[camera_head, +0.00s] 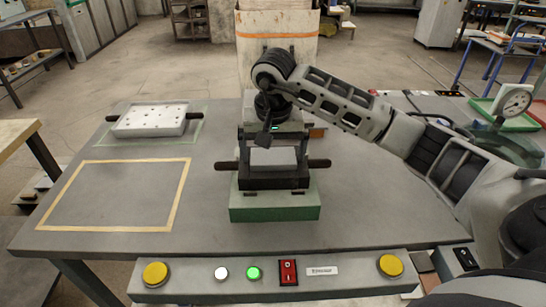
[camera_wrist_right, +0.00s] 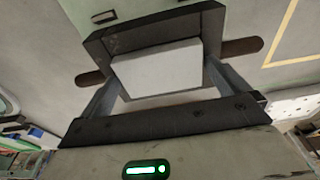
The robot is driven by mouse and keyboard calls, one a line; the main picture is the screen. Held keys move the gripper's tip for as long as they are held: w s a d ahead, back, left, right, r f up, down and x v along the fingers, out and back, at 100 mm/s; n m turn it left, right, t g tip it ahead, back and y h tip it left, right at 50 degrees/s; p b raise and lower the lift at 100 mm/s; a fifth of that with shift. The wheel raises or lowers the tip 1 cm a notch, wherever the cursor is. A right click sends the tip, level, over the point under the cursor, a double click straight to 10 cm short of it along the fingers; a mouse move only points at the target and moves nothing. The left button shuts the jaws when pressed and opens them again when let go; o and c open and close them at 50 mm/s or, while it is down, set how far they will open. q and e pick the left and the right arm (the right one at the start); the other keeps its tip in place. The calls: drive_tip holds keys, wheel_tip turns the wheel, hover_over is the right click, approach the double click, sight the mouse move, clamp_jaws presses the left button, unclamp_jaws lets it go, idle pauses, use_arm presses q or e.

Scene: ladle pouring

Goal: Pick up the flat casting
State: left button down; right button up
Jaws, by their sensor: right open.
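The flat casting, as far as I can tell, is the pale grey flat block (camera_head: 274,161) at the black mould (camera_head: 273,183) in the middle of the table. It also shows large in the right wrist view (camera_wrist_right: 158,68). My right gripper (camera_head: 274,150) is open above the mould, pointing down, with one finger on each side of the block. In the wrist view, the fingers stand near the block's sides; whether they touch it is unclear. The mould has a dark handle on each side and sits on a green base (camera_head: 274,208). My left gripper is out of view.
A pale plate with holes and dark handles (camera_head: 152,120) lies at the table's back left. An empty yellow-outlined area (camera_head: 115,194) is in front of it. A button panel (camera_head: 325,284) runs along the front edge. A dial gauge (camera_head: 514,101) stands at the far right.

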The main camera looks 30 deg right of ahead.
drive_tip(key=c, duration=0.9)
drive_tip(key=shift+r, duration=0.15)
